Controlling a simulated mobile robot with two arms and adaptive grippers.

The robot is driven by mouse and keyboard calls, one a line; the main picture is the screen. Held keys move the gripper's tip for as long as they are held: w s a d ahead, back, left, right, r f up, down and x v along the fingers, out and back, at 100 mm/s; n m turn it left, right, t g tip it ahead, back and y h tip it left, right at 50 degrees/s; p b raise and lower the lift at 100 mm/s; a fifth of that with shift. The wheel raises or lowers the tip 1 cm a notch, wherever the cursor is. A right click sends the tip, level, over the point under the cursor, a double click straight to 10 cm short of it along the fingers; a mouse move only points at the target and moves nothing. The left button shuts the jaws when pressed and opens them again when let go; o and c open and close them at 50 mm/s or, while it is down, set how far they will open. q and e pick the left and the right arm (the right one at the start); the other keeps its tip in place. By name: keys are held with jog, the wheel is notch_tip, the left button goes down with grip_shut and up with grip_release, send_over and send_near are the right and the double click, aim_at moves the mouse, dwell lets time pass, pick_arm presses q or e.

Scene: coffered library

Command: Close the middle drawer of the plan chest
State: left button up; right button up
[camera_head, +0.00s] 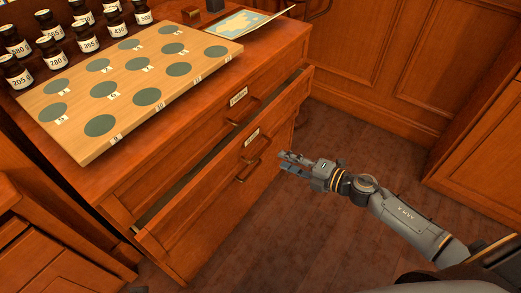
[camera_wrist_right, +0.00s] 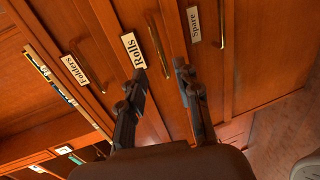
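The plan chest (camera_head: 120,200) stands at left centre in the head view. Its middle drawer (camera_head: 215,175) is pulled partly out, with a dark gap along its top edge. In the right wrist view the middle drawer's label reads "Rolls" (camera_wrist_right: 133,50), beside its long bar handle (camera_wrist_right: 159,46). My right gripper (camera_head: 289,161) is just in front of the drawer, to the right of its handle (camera_head: 262,146). In the right wrist view the gripper (camera_wrist_right: 160,72) has its fingers apart, nothing between them, and faces the drawer front.
A wooden board with green discs (camera_head: 130,85), several dark labelled bottles (camera_head: 55,52) and a map sheet (camera_head: 232,24) lie on the chest top. The "Folders" drawer above (camera_wrist_right: 74,70) and "Spare" drawer below (camera_wrist_right: 193,24) look shut. Floor (camera_head: 335,235) is clear.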

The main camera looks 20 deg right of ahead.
aim_at(263, 152)
jog(key=x, duration=0.9)
jog(key=shift+w+b, duration=0.1)
jog(key=shift+b, duration=0.3)
pick_arm(q)
jog(key=v, duration=0.3)
jog(key=shift+w+r, duration=0.2)
jog(key=shift+w, duration=0.05)
pick_arm(e)
jog(key=shift+w+a, duration=0.25)
grip_shut()
